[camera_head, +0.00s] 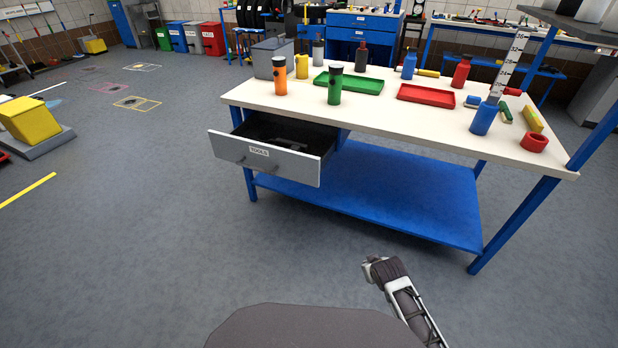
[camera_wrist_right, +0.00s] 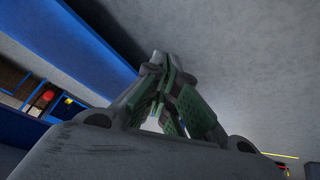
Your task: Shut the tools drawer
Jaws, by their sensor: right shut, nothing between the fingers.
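The tools drawer (camera_head: 262,158) is grey with a white TOOLS label and stands pulled out from the left end of the workbench (camera_head: 440,122). Its front faces me, and dark contents show inside. My right gripper (camera_head: 372,270) is low in front of the bench, to the right of the drawer and well apart from it. In the right wrist view its fingers (camera_wrist_right: 160,75) meet at the tips with nothing between them. My left gripper does not show in the head view.
The bench top holds several bottles, a green tray (camera_head: 348,84), a red tray (camera_head: 426,96) and a grey box (camera_head: 272,58) above the drawer. A blue lower shelf (camera_head: 390,205) spans the bench legs. The floor in front of the drawer is clear. A yellow bin (camera_head: 28,120) stands far left.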

